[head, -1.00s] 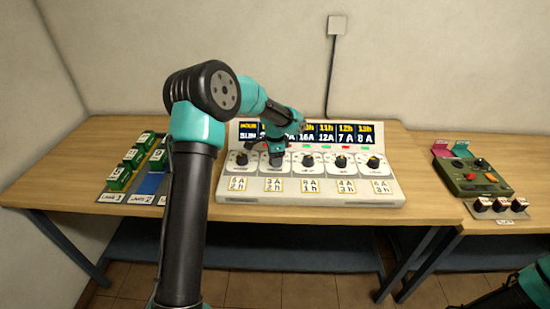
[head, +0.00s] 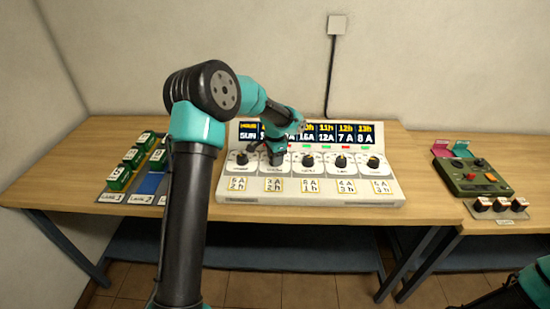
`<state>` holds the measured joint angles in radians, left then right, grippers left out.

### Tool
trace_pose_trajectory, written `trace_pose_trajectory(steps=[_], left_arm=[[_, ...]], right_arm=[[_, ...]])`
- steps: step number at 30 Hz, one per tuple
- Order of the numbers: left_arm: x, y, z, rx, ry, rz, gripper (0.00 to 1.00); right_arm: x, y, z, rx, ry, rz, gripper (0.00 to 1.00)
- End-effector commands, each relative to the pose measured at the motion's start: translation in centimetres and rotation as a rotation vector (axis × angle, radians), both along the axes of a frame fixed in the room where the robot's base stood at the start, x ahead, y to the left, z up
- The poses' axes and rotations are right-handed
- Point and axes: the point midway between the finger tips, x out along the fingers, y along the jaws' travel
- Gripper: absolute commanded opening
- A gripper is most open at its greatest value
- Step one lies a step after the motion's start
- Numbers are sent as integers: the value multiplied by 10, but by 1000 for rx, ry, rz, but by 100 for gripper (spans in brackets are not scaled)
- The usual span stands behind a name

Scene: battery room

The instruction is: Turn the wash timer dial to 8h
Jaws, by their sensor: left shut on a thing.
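The control console (head: 310,199) is a white sloped panel on the wooden table, with a row of several dark dials along its front face. My left gripper (head: 276,158) reaches down to the second dial from the left and is shut on it. The gripper hides most of that dial, so I cannot read its setting. The small names under the dials are too blurred to tell which is the wash timer.
The first dial (head: 242,158) stands close to the left of my gripper, and the third dial (head: 308,160) close to its right. Green blocks (head: 118,178) stand on the left. A green control box (head: 473,178) sits on the right table.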

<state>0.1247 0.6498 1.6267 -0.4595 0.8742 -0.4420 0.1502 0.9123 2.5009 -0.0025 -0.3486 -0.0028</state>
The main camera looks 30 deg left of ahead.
Motion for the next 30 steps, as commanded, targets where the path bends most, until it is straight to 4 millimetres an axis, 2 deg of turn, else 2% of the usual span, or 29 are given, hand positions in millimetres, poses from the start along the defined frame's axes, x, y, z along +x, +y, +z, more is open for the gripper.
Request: trace_pose_trajectory(steps=[15, 30], left_arm=[[0, 0, 0, 0, -1, 306, 20], [0, 0, 0, -1, -1, 339, 20]], right_arm=[[0, 0, 0, 0, 0, 0, 43], [0, 0, 0, 0, 0, 0, 43]])
